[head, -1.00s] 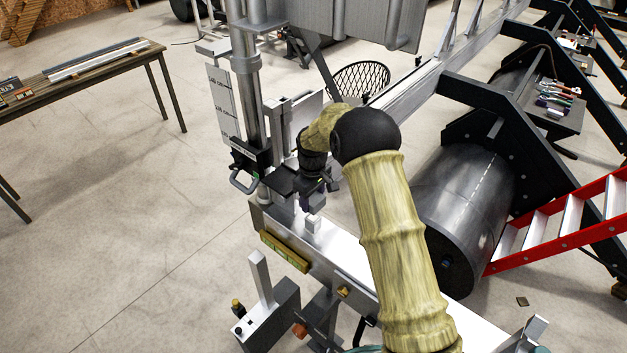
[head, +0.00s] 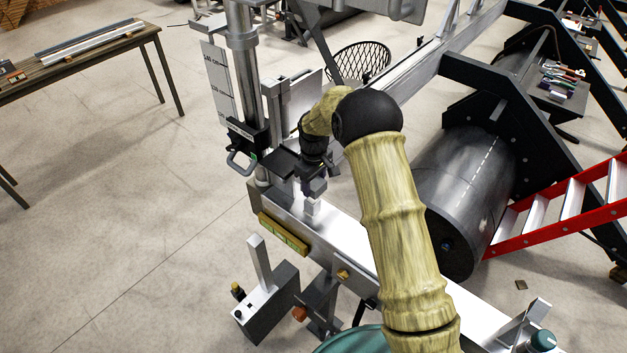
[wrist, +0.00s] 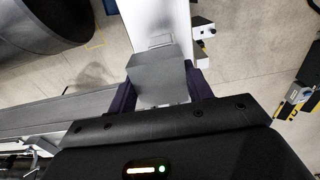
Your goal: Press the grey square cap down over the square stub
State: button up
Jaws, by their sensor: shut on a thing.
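My gripper (wrist: 161,98) is shut on the grey square cap (wrist: 158,76), which sits between its two dark fingers in the wrist view. In the head view my gripper (head: 316,190) is low over the end of the pale metal beam, with the cap partly hidden by the fingers. The square stub (head: 312,206) is a small light block standing on the beam, just below the gripper. In the wrist view a pale square shape, apparently the stub (wrist: 160,42), shows just past the cap's edge. I cannot tell whether cap and stub touch.
The beam (head: 345,236) runs towards the lower right, with a yellow level (head: 284,234) on its side. A vertical metal post (head: 246,85) with a scale stands close behind the gripper. A black cylinder (head: 455,200) and red ladder (head: 560,218) are at right.

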aim_at(312, 200)
jog(key=shift+s+a+f+b, duration=0.15)
jog(key=shift+f+b, duration=0.2)
jog(key=shift+f, duration=0.35)
jog(key=shift+a+f+b, duration=0.15)
jog(key=shift+f+b, duration=0.2)
jog(key=shift+f, duration=0.5)
jog(key=shift+d, duration=0.1)
jog(key=shift+f+b, duration=1.5)
jog(key=shift+f, duration=0.45)
dwell(0.8)
jog(key=o, duration=1.1)
jog(key=shift+c, duration=0.2)
jog(key=shift+r, duration=0.1)
notch_tip(312, 200, up, 17)
jog(key=b, duration=0.5)
jog(key=shift+r, duration=0.15)
